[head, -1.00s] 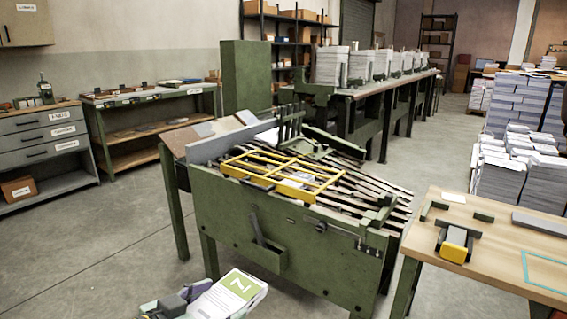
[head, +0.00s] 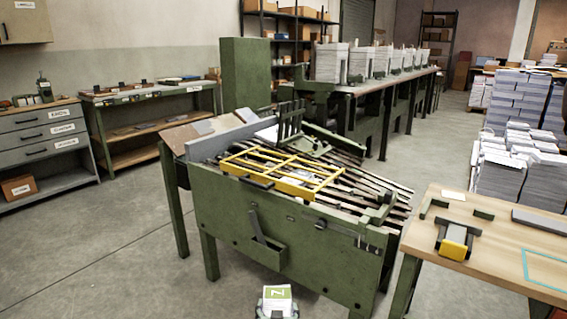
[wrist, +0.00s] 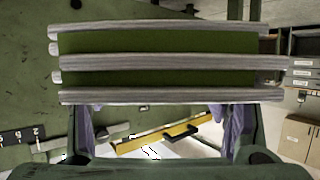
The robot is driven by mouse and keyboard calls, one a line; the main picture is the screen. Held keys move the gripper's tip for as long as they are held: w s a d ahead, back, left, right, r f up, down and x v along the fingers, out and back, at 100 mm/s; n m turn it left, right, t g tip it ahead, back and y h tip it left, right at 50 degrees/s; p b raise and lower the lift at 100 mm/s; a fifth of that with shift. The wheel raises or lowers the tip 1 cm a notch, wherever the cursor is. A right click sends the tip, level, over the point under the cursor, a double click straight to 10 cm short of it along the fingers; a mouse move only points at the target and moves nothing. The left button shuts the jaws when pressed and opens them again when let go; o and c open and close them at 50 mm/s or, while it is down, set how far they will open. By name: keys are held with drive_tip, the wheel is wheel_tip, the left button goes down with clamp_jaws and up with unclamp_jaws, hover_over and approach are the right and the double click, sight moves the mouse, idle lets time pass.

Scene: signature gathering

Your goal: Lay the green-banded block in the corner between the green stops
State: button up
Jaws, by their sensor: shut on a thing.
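A white block with a green patch marked with a white letter (head: 277,301) is at the bottom middle of the head view. My gripper (head: 277,313) is shut on it, one finger on each side. The fingers also show in the wrist view (wrist: 158,125), with purplish pads.
The green machine (head: 290,225) with a yellow frame (head: 318,189) stands in front of me, left of the wooden table. A black and yellow tool (head: 455,242), a grey bar (head: 541,221) and a cyan outline (head: 548,268) are on the table. The floor at left is clear.

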drive_tip(key=shift+s+d+f+h, duration=0.2)
drive_tip(key=shift+s+d+f, duration=0.25)
drive_tip(key=shift+f, duration=0.15)
drive_tip(key=shift+s+d+f+h, duration=0.2)
drive_tip(key=shift+s+d+f, duration=0.2)
drive_tip(key=shift+f, duration=0.2)
drive_tip(key=s+f+m+h, duration=0.1)
drive_tip(key=s+m+h, duration=0.2)
drive_tip(key=s, duration=0.4)
drive_tip(key=w+f+n+y, duration=0.3)
drive_tip(key=w, duration=0.3)
drive_tip(key=shift+w+d+f+y, duration=0.15)
drive_tip(key=shift+w+f+y, duration=0.1)
drive_tip(key=shift+w+y, duration=0.15)
